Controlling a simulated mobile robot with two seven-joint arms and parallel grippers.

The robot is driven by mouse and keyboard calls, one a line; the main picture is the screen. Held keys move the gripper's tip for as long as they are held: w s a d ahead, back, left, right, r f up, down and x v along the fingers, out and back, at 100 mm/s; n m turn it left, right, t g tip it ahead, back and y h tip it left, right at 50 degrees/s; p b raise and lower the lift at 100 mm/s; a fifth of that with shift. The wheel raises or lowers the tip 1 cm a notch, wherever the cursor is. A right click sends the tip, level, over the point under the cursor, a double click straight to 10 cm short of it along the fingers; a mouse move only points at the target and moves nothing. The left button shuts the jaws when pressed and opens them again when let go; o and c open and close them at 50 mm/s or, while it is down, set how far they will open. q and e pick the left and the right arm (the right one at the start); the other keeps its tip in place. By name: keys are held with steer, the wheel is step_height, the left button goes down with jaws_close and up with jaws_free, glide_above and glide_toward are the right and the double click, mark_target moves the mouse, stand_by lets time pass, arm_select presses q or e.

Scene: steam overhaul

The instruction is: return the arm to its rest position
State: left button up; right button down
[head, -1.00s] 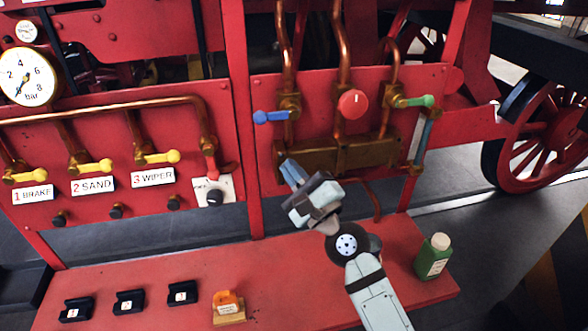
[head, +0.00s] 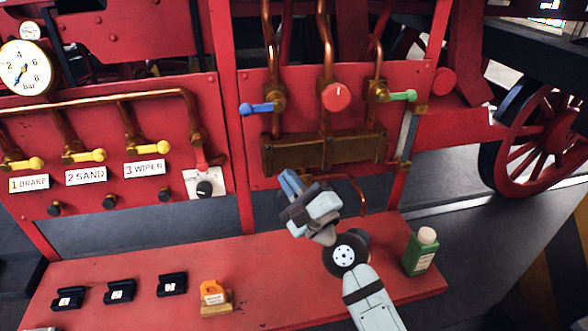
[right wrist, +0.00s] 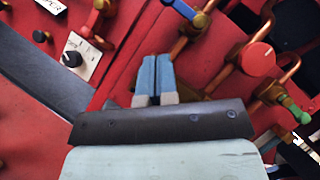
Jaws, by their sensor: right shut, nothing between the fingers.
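My right gripper (head: 287,181) is shut and empty, above the red bench and just below the brass manifold block (head: 322,152) in the head view. Its blue fingers lie side by side in the right wrist view (right wrist: 156,78), with nothing between them. My right arm (head: 368,297) comes up from the bottom of the head view. My left gripper is in neither view.
The red panel carries a blue lever (head: 257,109), a red knob (head: 336,97) and a green lever (head: 402,96). On the bench (head: 120,265) stand a green bottle (head: 421,251), an orange tag holder (head: 213,293) and several black blocks. The bench middle is clear.

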steer(key=s+d+f+n+g+h, duration=0.75)
steer(key=s+d+f+n, duration=0.7)
steer(key=f, duration=0.35)
steer(key=s+d+f+n+g+h, duration=0.2)
steer(key=s+d+f+g+h, duration=0.15)
steer(key=s+d, duration=0.45)
steer(key=s+d+f+n+g+h, duration=0.2)
steer(key=s+d+n+h, duration=0.15)
steer(key=s+d, duration=0.45)
steer(key=w+a+f+t+y+p, duration=0.1)
steer(key=w+a+f+t+p, duration=0.1)
steer(key=w+a+f+t, duration=0.1)
steer(key=w+a+f+t+y+p, duration=0.1)
steer(key=w+a+f+t+p, duration=0.1)
steer(key=f, duration=0.4)
steer(key=shift+w+a+f+t, duration=0.3)
steer(key=shift+w+a+t, duration=0.2)
steer(key=shift+w+t, duration=0.45)
steer(key=shift+s, duration=0.2)
